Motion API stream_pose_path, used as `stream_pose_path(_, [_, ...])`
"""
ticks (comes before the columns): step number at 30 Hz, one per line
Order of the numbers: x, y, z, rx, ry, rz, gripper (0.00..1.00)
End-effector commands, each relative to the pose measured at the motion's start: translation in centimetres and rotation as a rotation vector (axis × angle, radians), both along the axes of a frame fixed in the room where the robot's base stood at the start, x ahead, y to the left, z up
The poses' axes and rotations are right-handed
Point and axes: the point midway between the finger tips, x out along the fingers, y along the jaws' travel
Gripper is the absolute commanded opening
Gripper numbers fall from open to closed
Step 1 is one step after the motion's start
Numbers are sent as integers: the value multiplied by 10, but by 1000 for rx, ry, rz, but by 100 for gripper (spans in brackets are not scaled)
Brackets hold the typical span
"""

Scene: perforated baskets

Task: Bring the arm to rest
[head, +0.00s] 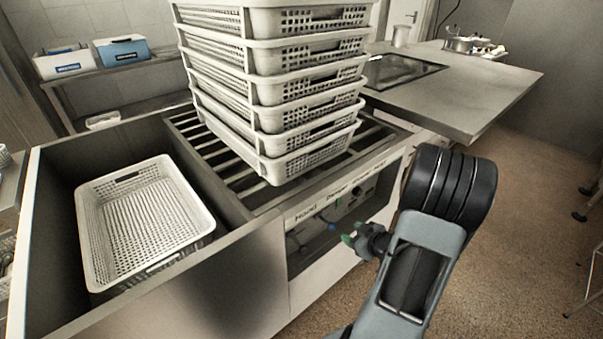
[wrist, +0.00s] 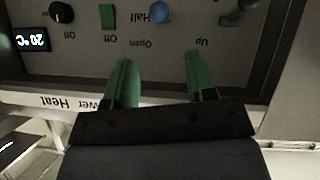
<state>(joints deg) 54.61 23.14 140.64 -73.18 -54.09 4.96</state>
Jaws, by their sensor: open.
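My arm is folded at the lower right of the head view, in front of the counter. My gripper (head: 354,239) is small there, with green fingertips near the control panel (head: 335,205). In the wrist view my gripper (wrist: 160,85) shows two green fingers spread apart with nothing between them. Behind them the panel (wrist: 130,55) appears upside down, with a dark knob (wrist: 62,13), a green switch (wrist: 107,17), a blue button (wrist: 159,12) and a display reading 20 °C (wrist: 31,39). I cannot tell whether the fingers touch the panel.
A tall stack of white perforated baskets (head: 285,90) stands on a slatted rack (head: 215,150). One empty basket (head: 145,220) lies in the sink-like bin at left. A counter (head: 460,90) juts out at right. The floor (head: 540,200) at right is mostly clear.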

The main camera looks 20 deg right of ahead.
Motion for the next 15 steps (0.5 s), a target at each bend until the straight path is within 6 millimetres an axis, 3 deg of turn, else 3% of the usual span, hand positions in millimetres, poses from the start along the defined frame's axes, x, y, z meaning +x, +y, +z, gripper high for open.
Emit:
stream_pose_path(5, [-2,-1,-3,-9,19,-4,51])
stream_pose_path(8, [-8,-11,-15,-34,95,-52,51])
stream_pose_path(12, [-36,-43,-41,-77,323,-260,51])
stream_pose_path(15, [-59,-62,-28,-112,506,-447,51])
